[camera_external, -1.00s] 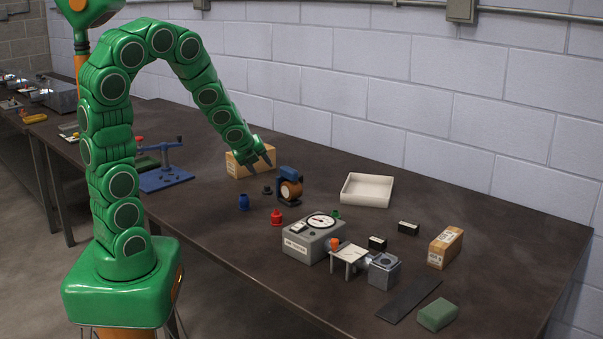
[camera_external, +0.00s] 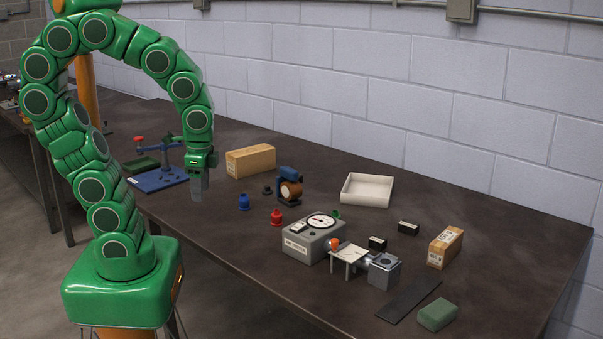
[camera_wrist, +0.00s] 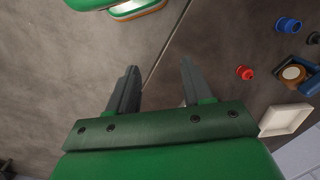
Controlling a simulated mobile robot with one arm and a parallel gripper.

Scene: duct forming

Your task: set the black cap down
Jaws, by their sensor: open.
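The black cap (camera_external: 267,190) sits on the dark tabletop, between the blue cap (camera_external: 244,202) and the small blue and orange machine (camera_external: 289,187). In the wrist view a dark piece that looks like the black cap (camera_wrist: 314,38) is at the right edge. My gripper (camera_external: 197,197) points down over the table's front side, left of the blue cap and apart from the black cap. In the wrist view my gripper (camera_wrist: 158,76) shows two spread fingers with nothing between them.
A red cap (camera_external: 277,218) stands near the grey tester (camera_external: 313,241). A white tray (camera_external: 367,190) lies toward the wall. The table's front edge is close below my gripper.

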